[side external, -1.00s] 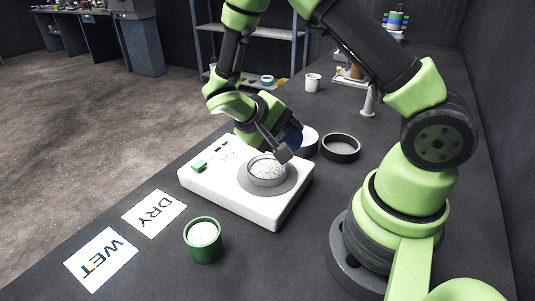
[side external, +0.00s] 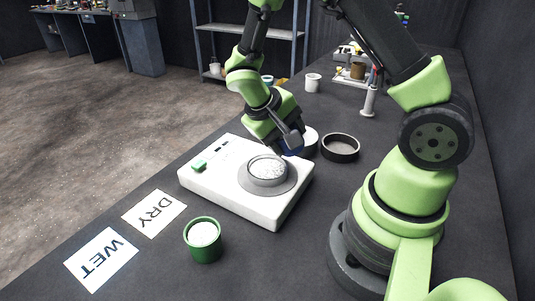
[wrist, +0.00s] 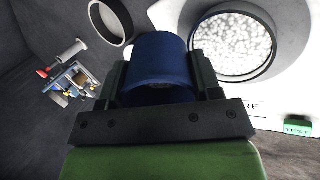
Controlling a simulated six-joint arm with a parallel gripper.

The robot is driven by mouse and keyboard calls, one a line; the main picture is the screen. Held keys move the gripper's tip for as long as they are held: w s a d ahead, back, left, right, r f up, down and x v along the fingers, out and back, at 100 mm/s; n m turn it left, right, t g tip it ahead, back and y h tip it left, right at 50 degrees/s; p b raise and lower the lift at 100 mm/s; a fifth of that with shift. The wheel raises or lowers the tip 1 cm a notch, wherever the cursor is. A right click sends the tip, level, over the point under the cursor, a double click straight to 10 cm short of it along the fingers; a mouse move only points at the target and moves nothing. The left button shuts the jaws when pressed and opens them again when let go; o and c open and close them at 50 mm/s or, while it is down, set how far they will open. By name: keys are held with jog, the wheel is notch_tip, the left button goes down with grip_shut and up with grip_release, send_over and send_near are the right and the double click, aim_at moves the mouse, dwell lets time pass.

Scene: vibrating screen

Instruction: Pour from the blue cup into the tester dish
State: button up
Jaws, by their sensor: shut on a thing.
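The blue cup (wrist: 158,58) is held between the fingers of my gripper (wrist: 160,82). In the side external view my gripper (side external: 291,143) is above the far right edge of the tester, and only a sliver of the blue cup (side external: 294,151) shows beneath it. The tester dish (side external: 267,181) sits on the white tester (side external: 225,196) and holds white grains. In the wrist view the dish's white grains (wrist: 232,45) show to the right of the cup. The cup's contents cannot be seen clearly.
A green cup (side external: 204,245) of white material stands in front of the tester, by the DRY (side external: 153,213) and WET (side external: 101,261) cards. A dark ring-shaped pan (side external: 340,148) and a white round item (side external: 311,140) are behind it. A white cup (side external: 312,83) stands farther back.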

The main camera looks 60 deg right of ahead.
jog(key=shift+s+d+f+y, duration=0.15)
jog(key=shift+s+d+y, duration=0.1)
jog(key=shift+y, duration=0.3)
jog(key=shift+s+d+f+y, duration=0.1)
jog(key=shift+s+y, duration=0.15)
jog(key=shift+y, duration=0.3)
jog(key=shift+s+d+t+y, duration=0.1)
jog(key=shift+d+t+y, duration=0.15)
jog(key=shift+t+y, duration=0.3)
jog(key=shift+d+t+y, duration=0.65)
jog(key=shift+d+t, duration=0.2)
jog(key=shift+w+a, duration=0.1)
jog(key=shift+w, duration=0.1)
jog(key=shift+r, duration=0.15)
jog(key=shift+r+t+y, duration=0.3)
jog(key=shift+r, duration=1.1)
